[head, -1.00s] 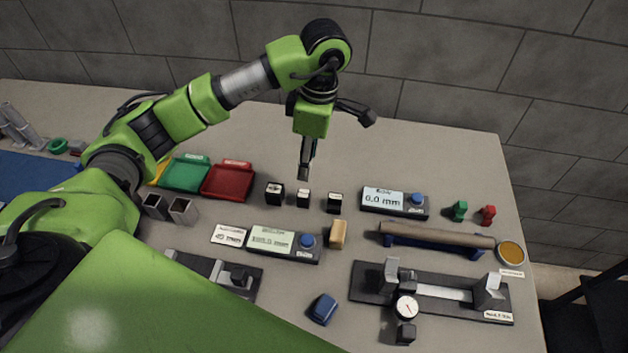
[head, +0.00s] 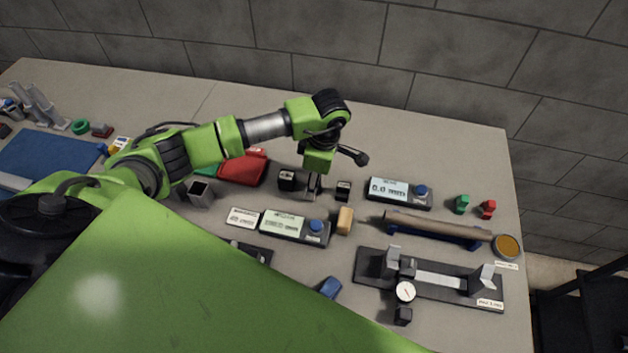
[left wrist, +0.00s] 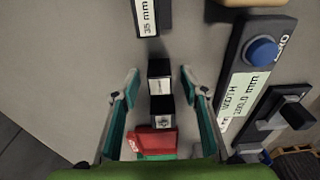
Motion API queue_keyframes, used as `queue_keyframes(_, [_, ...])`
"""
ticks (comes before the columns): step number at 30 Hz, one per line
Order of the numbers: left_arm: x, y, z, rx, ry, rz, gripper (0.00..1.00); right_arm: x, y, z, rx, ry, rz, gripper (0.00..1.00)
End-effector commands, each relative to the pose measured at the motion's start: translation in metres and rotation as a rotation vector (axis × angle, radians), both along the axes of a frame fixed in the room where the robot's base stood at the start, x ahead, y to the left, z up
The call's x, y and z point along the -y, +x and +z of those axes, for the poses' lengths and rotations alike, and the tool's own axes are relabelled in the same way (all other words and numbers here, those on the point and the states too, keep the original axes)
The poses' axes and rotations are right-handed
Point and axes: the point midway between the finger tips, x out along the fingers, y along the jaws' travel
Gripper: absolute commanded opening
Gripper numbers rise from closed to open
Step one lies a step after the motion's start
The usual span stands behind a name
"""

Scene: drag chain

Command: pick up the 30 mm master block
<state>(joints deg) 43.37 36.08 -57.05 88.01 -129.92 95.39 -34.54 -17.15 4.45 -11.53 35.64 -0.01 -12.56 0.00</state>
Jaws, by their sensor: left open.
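My left gripper (head: 312,187) points down over the row of small dark blocks. In the left wrist view its open fingers (left wrist: 159,76) stand on either side of the middle block (left wrist: 160,85), with a gap on each side. That block has a pale label too small to read; in the head view the gripper mostly hides it. A block labelled 35 mm (left wrist: 147,18) lies beyond the fingertips and shows in the head view (head: 343,191) right of the gripper. Another dark block (left wrist: 162,112) stands on the red tray side, left of the gripper in the head view (head: 287,180). My right gripper is out of view.
The red tray (head: 243,170) is left of the blocks. A display with a blue knob (head: 283,226) and a tan block (head: 345,221) lie in front. Another display (head: 390,190) is to the right. The table behind the row is clear.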

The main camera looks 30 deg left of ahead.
Motion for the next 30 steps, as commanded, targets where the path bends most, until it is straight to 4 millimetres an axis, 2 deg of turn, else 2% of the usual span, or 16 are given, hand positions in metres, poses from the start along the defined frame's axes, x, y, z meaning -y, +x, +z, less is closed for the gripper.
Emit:
queue_keyframes(7, [0.0,0.0,-0.003,0.0,-0.001,-0.001,0.4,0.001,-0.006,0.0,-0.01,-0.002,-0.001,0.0])
queue_keyframes(9, [0.0,0.0,-0.003,0.0,-0.001,-0.001,0.22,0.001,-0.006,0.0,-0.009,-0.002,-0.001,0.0])
queue_keyframes(12, [0.0,0.0,-0.003,0.0,-0.001,0.0,0.0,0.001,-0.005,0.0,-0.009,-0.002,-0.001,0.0])
queue_keyframes(23, [0.0,0.001,-0.001,0.003,0.0,0.0,0.0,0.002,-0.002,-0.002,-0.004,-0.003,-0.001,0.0])
queue_keyframes(30, [0.0,0.003,0.016,0.008,0.0,-0.001,0.0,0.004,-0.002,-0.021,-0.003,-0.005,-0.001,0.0])
